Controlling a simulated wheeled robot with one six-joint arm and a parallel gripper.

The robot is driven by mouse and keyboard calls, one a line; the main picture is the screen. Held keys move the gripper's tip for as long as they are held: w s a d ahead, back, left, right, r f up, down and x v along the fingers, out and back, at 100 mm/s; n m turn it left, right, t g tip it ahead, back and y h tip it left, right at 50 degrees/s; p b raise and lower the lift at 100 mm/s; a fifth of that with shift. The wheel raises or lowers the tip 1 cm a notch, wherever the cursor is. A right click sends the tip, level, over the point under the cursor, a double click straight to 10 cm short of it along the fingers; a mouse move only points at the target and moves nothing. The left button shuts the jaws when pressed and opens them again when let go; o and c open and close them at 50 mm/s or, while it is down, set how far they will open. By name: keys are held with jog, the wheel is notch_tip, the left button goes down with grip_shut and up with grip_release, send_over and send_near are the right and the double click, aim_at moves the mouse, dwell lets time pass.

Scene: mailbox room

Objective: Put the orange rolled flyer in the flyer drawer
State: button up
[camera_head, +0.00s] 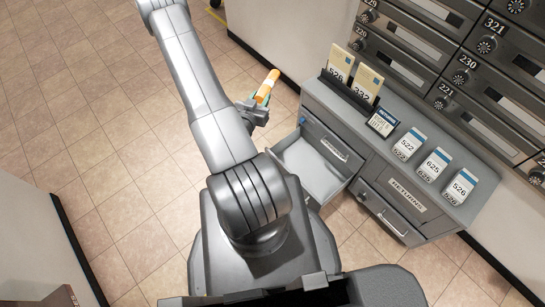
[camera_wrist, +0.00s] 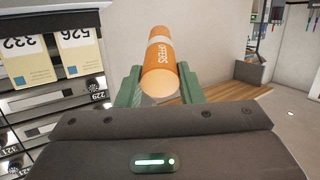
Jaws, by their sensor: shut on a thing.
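The orange rolled flyer (camera_head: 267,86) is a small orange tube with a pale band, held in my gripper (camera_head: 258,99). In the wrist view the orange rolled flyer (camera_wrist: 160,65) stands between the two green fingers of my gripper (camera_wrist: 158,88), which are shut on it. In the head view the gripper is above the floor, to the upper left of an open drawer (camera_head: 311,172) in the grey cabinet. The open drawer looks empty inside. Its front label is too small to read for sure. Another drawer, labelled RETURNS (camera_head: 407,195), is to its right.
On the grey cabinet top (camera_head: 405,120) stand a holder with two tan envelopes (camera_head: 366,84), a small dark sign (camera_head: 383,122) and several white numbered cards (camera_head: 434,164). A wall of numbered mailboxes (camera_head: 440,50) rises behind. The tiled floor (camera_head: 90,130) at left is clear.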

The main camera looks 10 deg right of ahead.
jog(key=s+d+f+m+g+h+b, duration=0.1)
jog(key=s+f+m+g+h+b, duration=0.15)
jog(key=s+f+b, duration=0.45)
jog(key=s+d+f+m+g+h+b, duration=0.2)
jog(key=f+m+g+b, duration=0.2)
jog(key=f+b, duration=0.65)
jog(key=w+d+f+b, duration=0.1)
jog(key=w+d+f, duration=0.1)
jog(key=f, duration=0.4)
jog(key=w+d+f+b, duration=0.1)
jog(key=d+f+b, duration=0.1)
jog(key=d+f, duration=0.2)
jog(key=shift+w+d+f, duration=0.3)
jog(key=shift+w+f, duration=0.05)
jog(key=shift+f, duration=1.3)
jog(key=o, duration=1)
jog(key=shift+o, duration=0.2)
jog(key=p+v, duration=0.4)
jog(key=v, duration=0.9)
jog(key=shift+s+a+r, duration=0.25)
jog(key=shift+a, duration=0.05)
